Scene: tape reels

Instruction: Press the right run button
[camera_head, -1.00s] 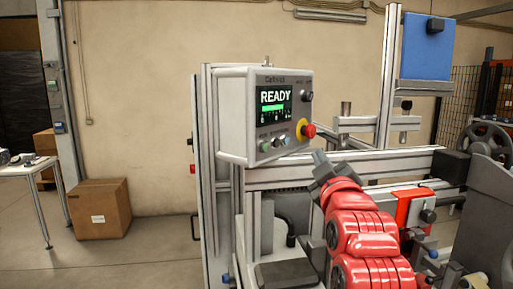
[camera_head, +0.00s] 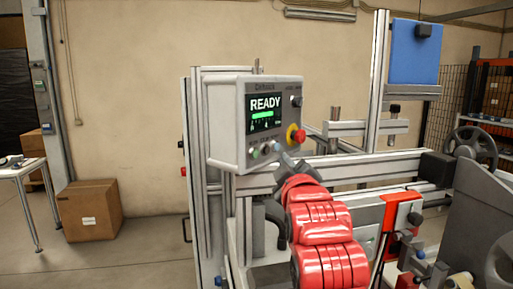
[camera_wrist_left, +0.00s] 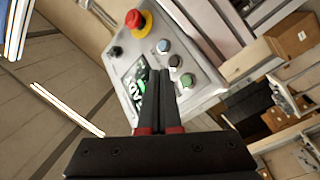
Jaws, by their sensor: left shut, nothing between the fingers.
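The control box (camera_head: 228,125) carries a screen (camera_head: 264,112) reading READY. Below the screen sits a row of small buttons: a green button (camera_head: 254,153), a middle button (camera_head: 265,149) and a bluish button (camera_head: 277,146). Their labels are too small to read. My left gripper (camera_head: 285,158) is shut and empty, just below and right of the row. In the left wrist view, its fingertips (camera_wrist_left: 159,73) overlap the panel between the screen and the row, near the middle button (camera_wrist_left: 175,61); contact cannot be told. The green button (camera_wrist_left: 188,80) and bluish button (camera_wrist_left: 163,46) show there. My right gripper is out of view.
A red stop knob on a yellow ring (camera_head: 297,135) and a black knob (camera_head: 296,101) sit on the panel's right side. Metal frame rails (camera_head: 340,168) run below and right of the box. A cardboard box (camera_head: 90,210) stands on the floor at left.

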